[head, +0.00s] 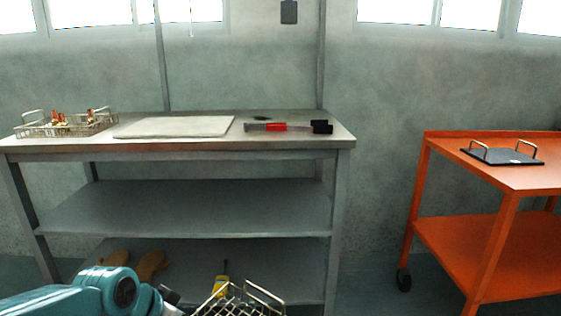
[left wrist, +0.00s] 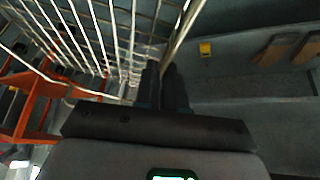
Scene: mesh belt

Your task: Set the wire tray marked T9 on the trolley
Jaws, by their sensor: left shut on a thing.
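A wire tray (head: 240,302) with raised looped handles shows at the bottom edge of the head view, cut off by the frame. My left gripper (left wrist: 163,78) is shut on its wire side in the left wrist view, where the wire mesh (left wrist: 95,40) fills the upper left. No T9 mark can be read. The orange trolley (head: 455,187) stands at the right, with a dark flat tray with two handles (head: 502,155) on its top. The trolley also shows at the left of the left wrist view (left wrist: 40,92). My right gripper is not in view.
A grey bench (head: 200,152) stands at the left against the wall. On it are another wire tray (head: 42,130) with small brown items, a pale board (head: 178,127) and a red-and-black tool (head: 275,127). The trolley's lower shelf (head: 460,245) is bare.

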